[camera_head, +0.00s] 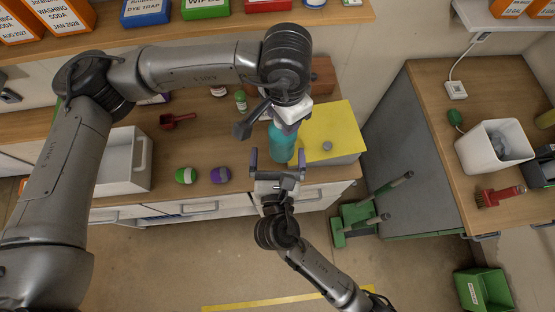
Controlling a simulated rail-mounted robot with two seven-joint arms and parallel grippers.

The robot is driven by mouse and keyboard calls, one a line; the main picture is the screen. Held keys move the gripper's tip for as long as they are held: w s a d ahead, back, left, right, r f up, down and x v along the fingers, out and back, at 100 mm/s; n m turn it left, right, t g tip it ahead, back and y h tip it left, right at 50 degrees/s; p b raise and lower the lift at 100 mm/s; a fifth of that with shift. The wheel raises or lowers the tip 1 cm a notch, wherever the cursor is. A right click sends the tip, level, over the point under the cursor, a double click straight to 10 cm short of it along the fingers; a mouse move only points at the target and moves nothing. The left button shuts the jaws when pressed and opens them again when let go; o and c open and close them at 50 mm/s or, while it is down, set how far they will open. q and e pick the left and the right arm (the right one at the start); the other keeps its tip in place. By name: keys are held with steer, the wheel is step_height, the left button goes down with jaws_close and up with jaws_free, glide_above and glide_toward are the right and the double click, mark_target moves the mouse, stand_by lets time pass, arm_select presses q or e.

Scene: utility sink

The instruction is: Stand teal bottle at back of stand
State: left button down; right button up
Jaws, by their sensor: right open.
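The teal bottle (282,143) stands upright on the wooden counter, at the left edge of a yellow-topped block (333,130), which may be the stand. My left gripper (272,122) is over the bottle's top and hides it. I cannot tell whether its fingers hold the bottle. My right gripper (277,163) is open at the counter's front edge, with its two fingers apart, just in front of the bottle's lower part. I see nothing held in it.
A green-and-white item (187,175) and a purple one (220,175) lie left along the front edge. A shelf with boxes (205,8) runs above.

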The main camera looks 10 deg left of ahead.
mark_target(276, 148)
steer(key=shift+x, duration=2.75)
steer(key=shift+c, duration=0.4)
arm_select(q)
steer(key=shift+d, duration=0.15)
arm_select(e)
steer(key=shift+s+a+r, duration=0.1)
steer(key=shift+s+a, duration=0.05)
steer(key=shift+a, duration=0.05)
steer(key=c, duration=1.2)
arm_select(q)
steer(key=c, duration=1)
jaws_free()
arm_select(e)
steer(key=shift+r, duration=0.1)
steer(key=shift+c, duration=0.5)
arm_select(q)
steer(key=o, duration=0.5)
steer(key=shift+c, duration=0.2)
arm_select(e)
steer(key=shift+d, duration=0.1)
arm_select(q)
steer(key=shift+r, duration=0.1)
